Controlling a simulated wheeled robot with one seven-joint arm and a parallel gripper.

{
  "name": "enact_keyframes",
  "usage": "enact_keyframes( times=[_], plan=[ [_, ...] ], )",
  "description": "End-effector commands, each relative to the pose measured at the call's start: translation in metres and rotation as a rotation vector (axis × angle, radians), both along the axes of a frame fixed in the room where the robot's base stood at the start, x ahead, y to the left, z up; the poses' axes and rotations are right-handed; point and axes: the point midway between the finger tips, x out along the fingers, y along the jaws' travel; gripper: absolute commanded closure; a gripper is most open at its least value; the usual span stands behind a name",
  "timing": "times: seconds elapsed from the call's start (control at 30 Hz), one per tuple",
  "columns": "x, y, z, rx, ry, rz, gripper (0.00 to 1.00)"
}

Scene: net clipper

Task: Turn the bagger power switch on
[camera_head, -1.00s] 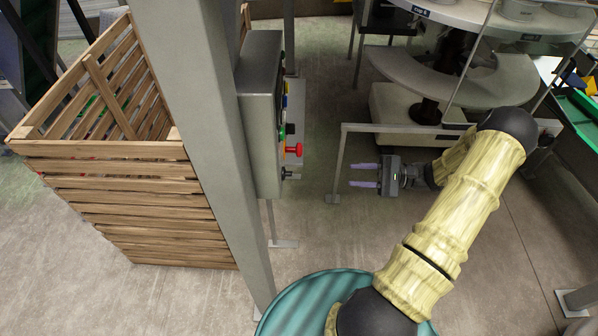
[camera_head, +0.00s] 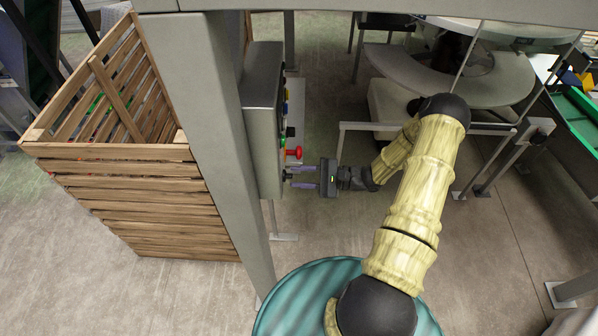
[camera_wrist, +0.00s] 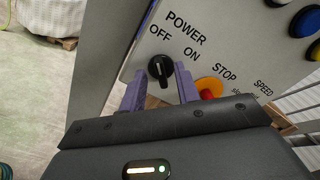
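The bagger control box (camera_head: 262,118) is a grey box on a grey post, with its panel facing right in the head view. In the wrist view its panel (camera_wrist: 215,28) carries a black POWER switch (camera_wrist: 160,69) with OFF and ON labels. The knob's pointer line leans toward the OFF side. My gripper (camera_head: 296,177) is open in front of the lower panel. In the wrist view my gripper (camera_wrist: 160,92) has its two purple fingers on either side of the knob; whether they touch it I cannot tell.
A red stop button (camera_wrist: 208,92) on a yellow-orange base sits just right of the right finger. Blue, white and yellow buttons are higher on the panel. A wooden crate (camera_head: 135,205) stands left of the post. A grey rail (camera_head: 385,127) runs behind my arm.

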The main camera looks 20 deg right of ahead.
Motion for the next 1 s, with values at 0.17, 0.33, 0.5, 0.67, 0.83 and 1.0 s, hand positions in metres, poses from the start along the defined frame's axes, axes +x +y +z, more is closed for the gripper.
enact_keyframes(
  times=[0.17,0.33,0.5,0.67,0.83,1.0],
  plan=[
    [0.0017,0.0058,-0.0004,-0.001,0.0,0.001,0.68],
    [0.0017,0.0061,-0.0006,-0.001,0.0,0.003,0.68],
    [0.0017,0.0062,-0.0005,-0.001,0.0,0.004,1.0],
    [0.0015,0.0061,-0.0005,-0.001,0.0,0.004,1.0],
    [0.0015,0.0059,-0.0007,0.002,0.012,0.003,1.0],
    [0.0016,0.0055,-0.0008,0.016,0.055,0.003,1.0]
  ],
)
